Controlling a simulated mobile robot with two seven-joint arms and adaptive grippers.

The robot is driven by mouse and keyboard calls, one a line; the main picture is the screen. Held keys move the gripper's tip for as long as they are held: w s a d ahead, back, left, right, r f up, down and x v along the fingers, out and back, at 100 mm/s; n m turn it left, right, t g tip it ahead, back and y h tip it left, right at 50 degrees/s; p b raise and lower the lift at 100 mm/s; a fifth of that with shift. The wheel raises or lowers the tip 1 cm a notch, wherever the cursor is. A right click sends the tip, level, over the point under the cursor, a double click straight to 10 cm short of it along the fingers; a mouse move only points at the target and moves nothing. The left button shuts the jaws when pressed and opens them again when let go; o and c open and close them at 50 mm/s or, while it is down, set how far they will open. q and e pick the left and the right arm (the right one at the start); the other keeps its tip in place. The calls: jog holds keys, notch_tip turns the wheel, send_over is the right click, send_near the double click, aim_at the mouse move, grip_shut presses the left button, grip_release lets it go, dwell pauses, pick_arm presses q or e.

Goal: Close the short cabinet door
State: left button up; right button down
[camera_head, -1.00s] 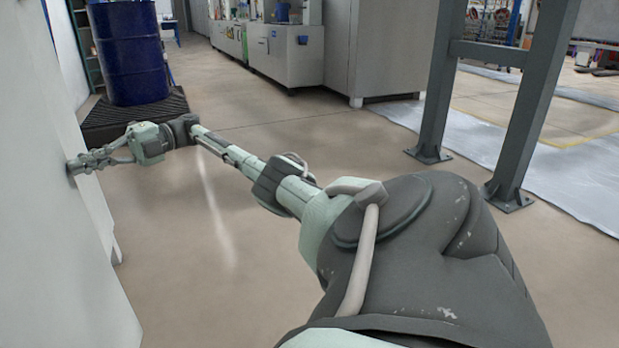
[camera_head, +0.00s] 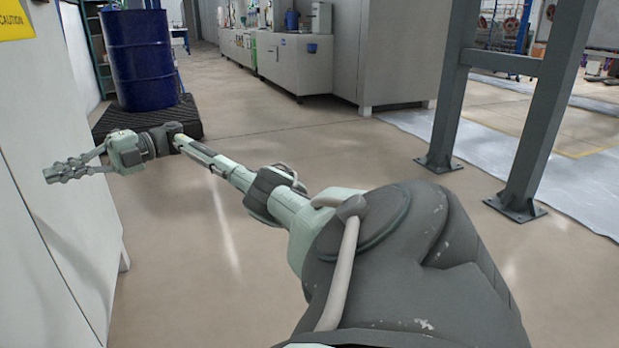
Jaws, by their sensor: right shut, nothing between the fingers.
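A pale cabinet (camera_head: 50,130) fills the left edge, with flat light panels and a dark seam along its lower part. A lower light panel (camera_head: 40,270) runs toward the bottom left; I cannot tell for certain which panel is the short door, or whether it stands ajar. My right gripper (camera_head: 50,176) is shut and empty, its fingertips pointing left in front of the cabinet face. It appears close to the panel, but I cannot tell whether it touches. My left gripper is not in view.
A blue drum (camera_head: 142,60) stands on a dark pallet (camera_head: 190,118) behind my right gripper. Grey steel posts (camera_head: 540,120) stand at the right. Grey machine cabinets (camera_head: 300,68) line the back. The floor between is clear. A yellow caution label (camera_head: 14,20) is at top left.

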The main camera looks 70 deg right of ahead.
jog(key=v, duration=1.2)
